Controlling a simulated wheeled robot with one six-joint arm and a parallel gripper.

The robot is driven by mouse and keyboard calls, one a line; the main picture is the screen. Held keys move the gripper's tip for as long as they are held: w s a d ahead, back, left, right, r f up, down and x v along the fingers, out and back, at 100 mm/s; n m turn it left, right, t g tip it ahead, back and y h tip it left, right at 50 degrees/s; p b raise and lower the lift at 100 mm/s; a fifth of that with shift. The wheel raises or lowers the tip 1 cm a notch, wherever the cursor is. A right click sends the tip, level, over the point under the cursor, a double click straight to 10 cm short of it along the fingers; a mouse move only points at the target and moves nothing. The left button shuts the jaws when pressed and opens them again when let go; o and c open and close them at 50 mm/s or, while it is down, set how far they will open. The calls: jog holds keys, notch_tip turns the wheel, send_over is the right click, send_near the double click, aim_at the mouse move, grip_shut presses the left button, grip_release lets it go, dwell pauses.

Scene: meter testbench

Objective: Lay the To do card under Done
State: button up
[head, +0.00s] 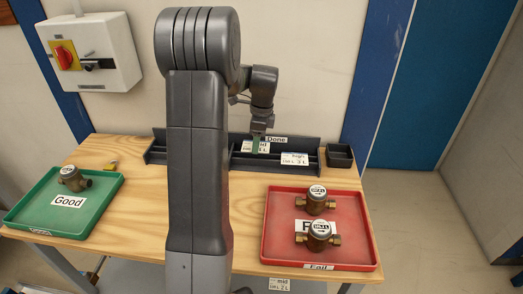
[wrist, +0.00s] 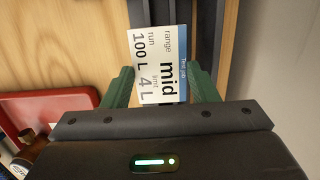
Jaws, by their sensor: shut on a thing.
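My gripper (head: 257,143) is shut on a white card (wrist: 160,62) with a blue edge strip. In the wrist view the card reads "range mid", "limit 4 L", "run 100 L" and sits between my green fingers. In the head view the held card (head: 263,147) is at the right half of the dark rack (head: 230,160), just in front of the "Done" label (head: 276,139). I cannot tell whether it touches the rack. Another white card (head: 296,159) lies in the rack to its right. My arm hides the rack's middle and any "To do" label.
A red tray (head: 284,228) with two brass meters (head: 317,200) stands at right front. A green tray (head: 105,193) with one meter (head: 73,178) is at left. A small black bin (head: 340,155) stands right of the rack.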

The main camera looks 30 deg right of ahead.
aim_at(261, 146)
jog(key=shift+f, duration=2)
jog(key=shift+f, duration=0.1)
jog(key=o, duration=0.7)
jog(key=shift+c, duration=0.2)
notch_tip(261, 146, up, 12)
jog(key=d, duration=0.1)
jog(key=shift+s+d, duration=0.15)
jog(key=shift+s, duration=0.25)
